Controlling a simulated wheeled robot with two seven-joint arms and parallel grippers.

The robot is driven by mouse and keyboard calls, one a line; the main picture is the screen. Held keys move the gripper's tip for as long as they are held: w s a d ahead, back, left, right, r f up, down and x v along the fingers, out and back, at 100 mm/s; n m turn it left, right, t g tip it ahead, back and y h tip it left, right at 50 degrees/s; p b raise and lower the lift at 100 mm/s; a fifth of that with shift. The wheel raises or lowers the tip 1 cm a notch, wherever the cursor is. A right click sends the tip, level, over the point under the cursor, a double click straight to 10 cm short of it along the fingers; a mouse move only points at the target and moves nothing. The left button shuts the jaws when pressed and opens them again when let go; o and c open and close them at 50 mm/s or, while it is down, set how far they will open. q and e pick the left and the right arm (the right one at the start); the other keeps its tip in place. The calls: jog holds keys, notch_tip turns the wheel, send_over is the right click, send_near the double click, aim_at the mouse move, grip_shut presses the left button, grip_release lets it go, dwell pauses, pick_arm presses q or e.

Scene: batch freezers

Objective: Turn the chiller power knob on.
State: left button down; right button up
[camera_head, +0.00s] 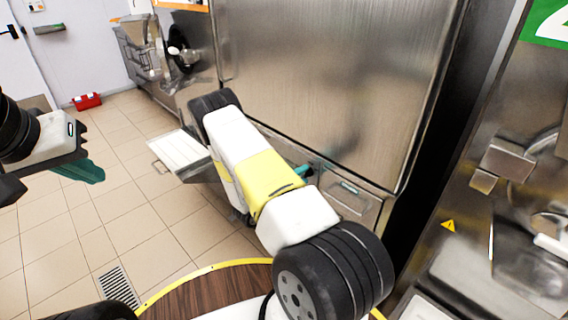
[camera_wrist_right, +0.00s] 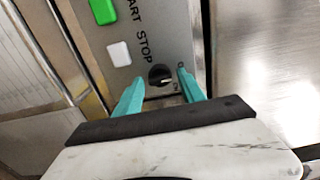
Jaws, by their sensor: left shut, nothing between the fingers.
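A small round black knob (camera_wrist_right: 160,75) sits on a grey control panel (camera_wrist_right: 160,25) in the right wrist view, beside the word STOP. A pale mark on it points toward the lower right; the lettering by it is partly hidden. My right gripper (camera_wrist_right: 159,77) is open, with one teal finger on each side of the knob and visible gaps to it; contact cannot be told. In the head view its teal fingers (camera_head: 303,172) are mostly hidden behind my arm, at the steel cabinet. My left gripper (camera_head: 84,171) is shut and empty at the left, over the floor.
A green button (camera_wrist_right: 103,10) and a white button (camera_wrist_right: 119,53) are on the same panel. A large steel cabinet (camera_head: 330,80) fills the middle, with a drawer handle (camera_head: 350,187) low down. Another steel machine (camera_head: 450,250) stands at right. Tiled floor (camera_head: 130,225) is open at left.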

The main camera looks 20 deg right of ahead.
grip_shut()
jog(key=m, duration=0.8)
jog(key=shift+m, duration=0.3)
jog(key=m, duration=0.9)
jog(key=shift+f, duration=0.1)
jog(key=shift+m, duration=0.3)
